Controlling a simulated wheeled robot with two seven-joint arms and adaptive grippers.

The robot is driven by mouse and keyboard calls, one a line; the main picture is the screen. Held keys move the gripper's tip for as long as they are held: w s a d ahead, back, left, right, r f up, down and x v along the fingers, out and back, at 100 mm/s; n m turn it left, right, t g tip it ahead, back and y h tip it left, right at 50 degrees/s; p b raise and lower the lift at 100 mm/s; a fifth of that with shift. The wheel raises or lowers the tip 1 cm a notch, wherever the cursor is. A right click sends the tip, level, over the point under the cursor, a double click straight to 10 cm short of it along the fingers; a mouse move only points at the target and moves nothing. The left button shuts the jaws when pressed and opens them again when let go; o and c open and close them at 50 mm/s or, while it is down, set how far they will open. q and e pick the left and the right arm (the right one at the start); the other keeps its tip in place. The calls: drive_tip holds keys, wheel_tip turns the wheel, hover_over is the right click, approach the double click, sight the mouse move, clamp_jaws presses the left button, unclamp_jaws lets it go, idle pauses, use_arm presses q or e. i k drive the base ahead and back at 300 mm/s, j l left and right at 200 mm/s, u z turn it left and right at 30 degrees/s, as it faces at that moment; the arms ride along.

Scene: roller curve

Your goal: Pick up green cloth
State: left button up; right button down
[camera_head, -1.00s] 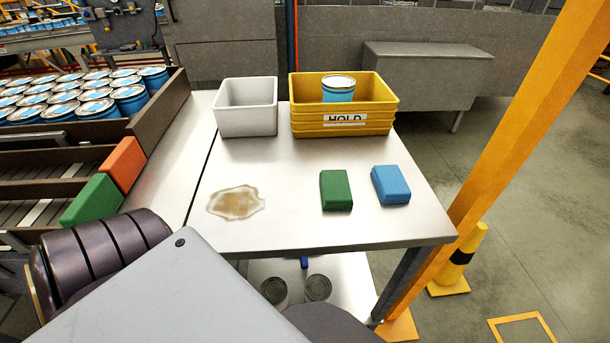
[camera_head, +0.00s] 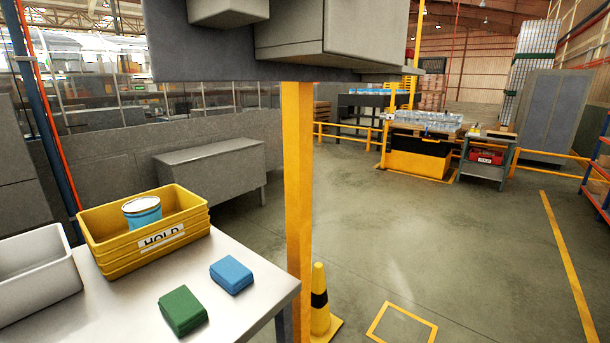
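The green cloth (camera_head: 183,310) is a folded block lying on the light metal table (camera_head: 236,308) at the lower left. A blue cloth (camera_head: 231,274) of like shape lies just behind and to the right of it, apart from it, near the table's right edge. Neither of my grippers shows in the head view, so nothing is seen touching the green cloth.
A yellow post (camera_head: 297,190) and a yellow-black cone (camera_head: 319,300) stand right of the table. Open floor (camera_head: 420,240) lies further right.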

sight(180, 308)
drive_tip(key=u, duration=1.25)
drive_tip(key=k+l, duration=0.2)
drive_tip(key=k, duration=0.3)
